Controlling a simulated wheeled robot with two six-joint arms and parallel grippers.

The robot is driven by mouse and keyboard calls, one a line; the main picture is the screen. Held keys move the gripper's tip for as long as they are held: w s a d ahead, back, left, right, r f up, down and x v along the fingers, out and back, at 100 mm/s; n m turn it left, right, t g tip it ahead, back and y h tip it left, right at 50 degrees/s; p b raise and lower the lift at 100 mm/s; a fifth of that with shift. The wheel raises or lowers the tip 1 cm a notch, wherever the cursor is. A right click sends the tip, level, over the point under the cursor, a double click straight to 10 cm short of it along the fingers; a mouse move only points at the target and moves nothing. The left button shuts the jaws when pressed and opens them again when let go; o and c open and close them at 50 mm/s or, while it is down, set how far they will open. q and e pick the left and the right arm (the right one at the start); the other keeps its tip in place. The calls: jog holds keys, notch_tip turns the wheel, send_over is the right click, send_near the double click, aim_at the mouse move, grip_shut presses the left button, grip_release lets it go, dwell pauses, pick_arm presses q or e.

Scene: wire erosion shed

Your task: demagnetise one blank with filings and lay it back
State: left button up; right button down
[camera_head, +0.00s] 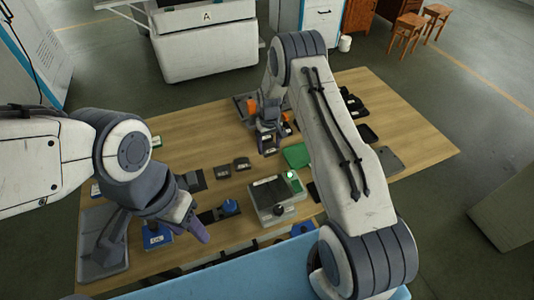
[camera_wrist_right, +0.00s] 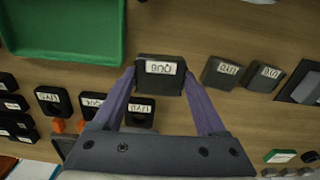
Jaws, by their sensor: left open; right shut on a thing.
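My right gripper (camera_wrist_right: 160,85) is shut on a dark labelled blank (camera_wrist_right: 160,74), gripped between its two purple fingers. In the head view my right gripper (camera_head: 268,138) is over the table's middle, beyond the grey box. I cannot make out filings on the blank. Two similar dark blanks (camera_wrist_right: 221,72) (camera_wrist_right: 265,76) stand to the right in the wrist view, and other dark labelled blocks (camera_wrist_right: 53,101) to the left. A grey box with a black knob and green button, perhaps the demagnetiser (camera_head: 265,192), stands near the front. My left gripper (camera_head: 153,232) is open above the front left.
A green tray (camera_wrist_right: 68,48) lies close to the held blank; it also shows in the head view (camera_head: 297,155). A blue-knobbed item (camera_head: 230,207) and a blue labelled block (camera_head: 157,239) sit at the front. A grey tray (camera_head: 92,222) lies at the left edge.

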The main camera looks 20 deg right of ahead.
jog(key=s+d+r+b, duration=0.2)
jog(key=s+d+r, duration=0.4)
jog(key=s, duration=0.2)
jog(key=p, duration=0.3)
send_near(270, 191)
jog(key=d, duration=0.3)
jog(key=shift+w+d+f+m, duration=0.25)
jog(key=shift+w+d+m, duration=0.05)
jog(key=shift+w, duration=0.05)
jog(key=shift+s+a, duration=0.2)
jog(key=shift+s, duration=0.05)
jog(key=shift+s+f, duration=0.1)
jog(key=shift+f, duration=0.1)
jog(key=shift+f+b, duration=2)
jog(key=shift+f, duration=0.35)
jog(key=shift+f, duration=0.35)
jog(key=shift+a, duration=0.15)
jog(key=shift+a, duration=1.25)
jog(key=shift+a, duration=0.15)
